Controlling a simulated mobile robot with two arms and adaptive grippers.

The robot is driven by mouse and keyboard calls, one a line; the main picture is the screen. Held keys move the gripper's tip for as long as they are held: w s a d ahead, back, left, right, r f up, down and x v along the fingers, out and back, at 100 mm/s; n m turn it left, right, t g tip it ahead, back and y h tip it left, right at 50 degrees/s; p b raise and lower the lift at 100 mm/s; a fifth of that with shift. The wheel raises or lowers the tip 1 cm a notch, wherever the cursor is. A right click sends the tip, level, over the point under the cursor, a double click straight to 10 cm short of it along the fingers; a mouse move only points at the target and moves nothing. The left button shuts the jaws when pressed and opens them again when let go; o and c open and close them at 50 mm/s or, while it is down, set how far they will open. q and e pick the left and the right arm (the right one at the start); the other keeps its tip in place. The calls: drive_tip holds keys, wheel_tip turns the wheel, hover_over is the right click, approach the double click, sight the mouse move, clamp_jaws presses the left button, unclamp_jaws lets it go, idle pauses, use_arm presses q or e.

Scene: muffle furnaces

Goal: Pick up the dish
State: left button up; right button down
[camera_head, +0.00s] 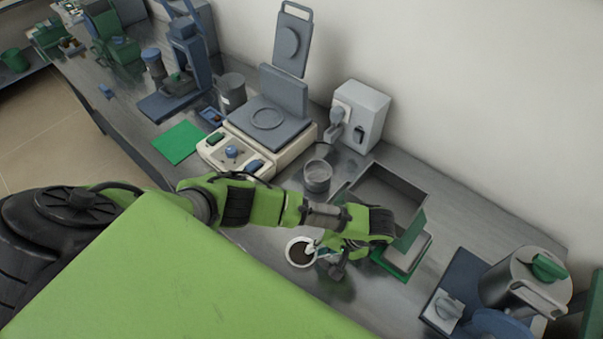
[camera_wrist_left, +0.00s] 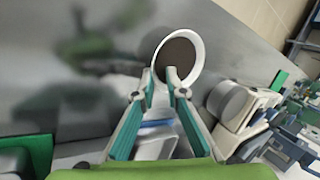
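The dish (camera_head: 301,252) is a small round white bowl with dark brown contents on the grey metal bench in the head view. It also shows in the left wrist view (camera_wrist_left: 180,55), just beyond the fingertips. My left gripper (camera_head: 318,254) reaches to the dish's right side in the head view. In the wrist view its teal-lined fingers (camera_wrist_left: 160,77) are apart, with their tips at the near rim, one tip overlapping the dish's inside. A gap shows between them; firm contact cannot be told. My right gripper is not in view.
A grey cylindrical pot (camera_head: 317,177) and an open grey box (camera_head: 386,191) stand behind the dish. A balance-like device (camera_head: 262,130) is further back left. A blue-based machine with a metal vessel (camera_head: 520,285) is at right. Bare bench lies right of the open box.

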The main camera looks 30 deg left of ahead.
sight(306, 260)
use_arm(q)
drive_tip(key=shift+f, duration=0.15)
clamp_jaws()
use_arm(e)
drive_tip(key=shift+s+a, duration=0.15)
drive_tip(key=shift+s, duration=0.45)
